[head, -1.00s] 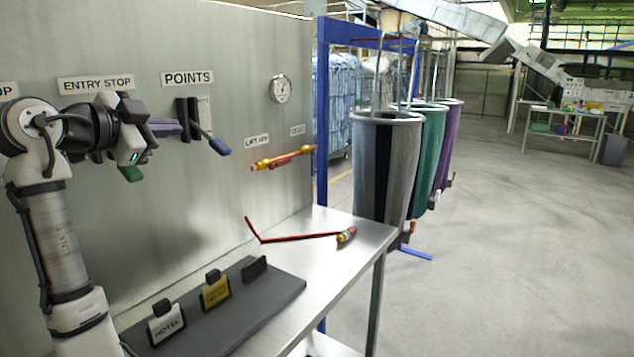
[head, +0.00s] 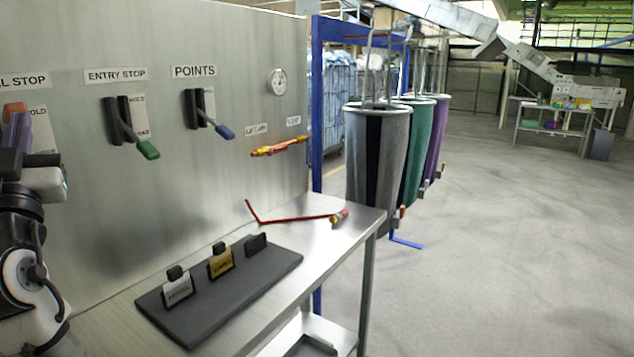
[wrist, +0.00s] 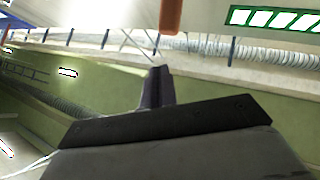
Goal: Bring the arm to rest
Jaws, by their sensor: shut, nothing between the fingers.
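My gripper (head: 17,125) is at the far left edge of the head view, with its fingers pointing up and close together. My arm is folded below it, partly cut off by the picture edge. In the wrist view my gripper's fingers (wrist: 157,75) are shut with nothing between them, against a background of ceiling, beams and a greenish wall. An orange handle (head: 14,107) shows just above the fingertips in the head view, and an orange piece (wrist: 171,16) shows beyond them in the wrist view. I cannot tell whether the fingers touch it.
The upright panel carries a green-handled lever (head: 148,149), a blue-handled lever (head: 225,132) and a dial (head: 278,82). The bench (head: 345,232) holds a dark board (head: 205,312) with tags and a red hooked rod (head: 295,219). Hanging bags (head: 395,165) stand beyond. The floor at right is clear.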

